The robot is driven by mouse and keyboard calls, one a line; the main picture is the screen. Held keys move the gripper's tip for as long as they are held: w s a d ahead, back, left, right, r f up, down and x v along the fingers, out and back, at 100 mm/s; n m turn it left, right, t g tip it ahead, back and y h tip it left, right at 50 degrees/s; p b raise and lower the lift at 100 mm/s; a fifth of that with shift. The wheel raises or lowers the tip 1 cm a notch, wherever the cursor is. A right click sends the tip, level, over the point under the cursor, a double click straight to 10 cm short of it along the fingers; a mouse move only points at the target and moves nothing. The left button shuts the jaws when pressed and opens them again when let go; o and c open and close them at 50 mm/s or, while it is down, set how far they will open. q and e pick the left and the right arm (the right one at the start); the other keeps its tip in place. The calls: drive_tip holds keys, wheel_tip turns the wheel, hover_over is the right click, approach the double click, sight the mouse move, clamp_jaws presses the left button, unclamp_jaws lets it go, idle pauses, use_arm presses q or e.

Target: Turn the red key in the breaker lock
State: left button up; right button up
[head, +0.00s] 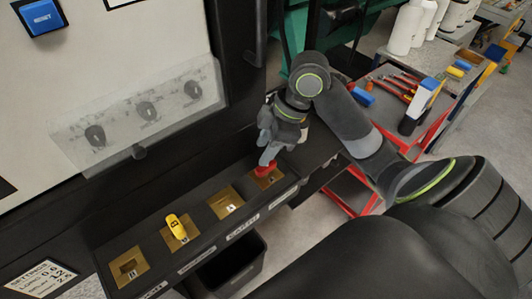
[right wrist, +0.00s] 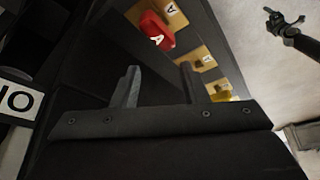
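The red key (head: 265,170) stands in the farthest brass lock plate (head: 273,182) on a black ledge. It also shows in the right wrist view (right wrist: 154,31), with a white letter on it. My right gripper (head: 264,157) is close to it, partly covering it in the head view. In the right wrist view its two fingers (right wrist: 159,75) are apart, with nothing between them; the red key lies just beyond the tips. What seems to be my left gripper (right wrist: 285,15) is small at the top right of that view, its prongs apart.
A yellow key (head: 177,226) stands in another brass plate on the ledge. Two other plates (head: 225,203) hold no key. A panel with dark knobs (head: 147,111) rises behind. A black bin (head: 235,268) is under the ledge; a red tool cart (head: 440,118) stands to the right.

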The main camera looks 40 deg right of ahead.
sight(266, 172)
drive_tip(key=shift+d+f+n, duration=0.1)
drive_tip(key=shift+d+n, duration=0.05)
drive_tip(key=shift+n, duration=0.55)
drive_tip(key=shift+d+f+n+g, duration=0.1)
drive_tip(key=shift+d+n+g, duration=0.05)
drive_tip(key=shift+n+g, duration=0.3)
drive_tip(key=n+p, duration=0.1)
drive_tip(key=p, duration=0.1)
drive_tip(key=d+n+g+p, duration=0.1)
drive_tip(key=p, duration=0.2)
drive_tip(key=n+p, duration=0.2)
drive_tip(key=p, duration=0.1)
drive_tip(key=shift+d+g+y, duration=0.15)
drive_tip(key=shift+g+y, duration=0.1)
drive_tip(key=shift+y, duration=0.05)
drive_tip(key=shift+f+n+p, duration=0.1)
drive_tip(key=shift+n+p, duration=0.15)
drive_tip(key=shift+p, duration=0.2)
use_arm(q)
wheel_tip(266, 172, up, 6)
drive_tip(key=b, duration=0.2)
use_arm(e)
drive_tip(key=x, duration=0.5)
drive_tip(key=shift+f, duration=0.45)
